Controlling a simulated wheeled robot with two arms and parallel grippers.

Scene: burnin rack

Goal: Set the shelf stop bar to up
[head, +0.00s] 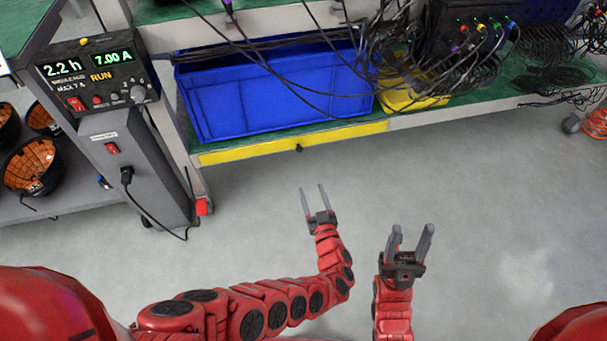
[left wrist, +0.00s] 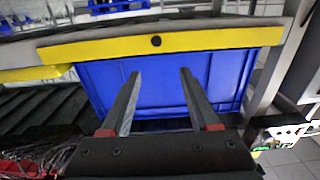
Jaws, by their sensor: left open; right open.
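The shelf stop bar is a long yellow bar (head: 240,151) along the front edge of the lower shelf. It lies level with the edge, below the blue bin (head: 270,100), and a green strip of shelf shows above it. A small black knob (head: 299,148) sits near its middle. In the left wrist view the yellow bar (left wrist: 210,40) and knob (left wrist: 155,41) show beyond the fingers. My left gripper (head: 313,190) is open and empty, in front of the bar and apart from it, with its fingers pointing toward the knob. My right gripper (head: 412,232) is open and empty, farther right.
A power unit (head: 97,75) reading 7.00 A stands left of the shelf, with a cable at its foot. Black cables (head: 400,60) hang over the bin and a yellow tray (head: 412,96). The grey floor (head: 480,200) before the shelf is clear.

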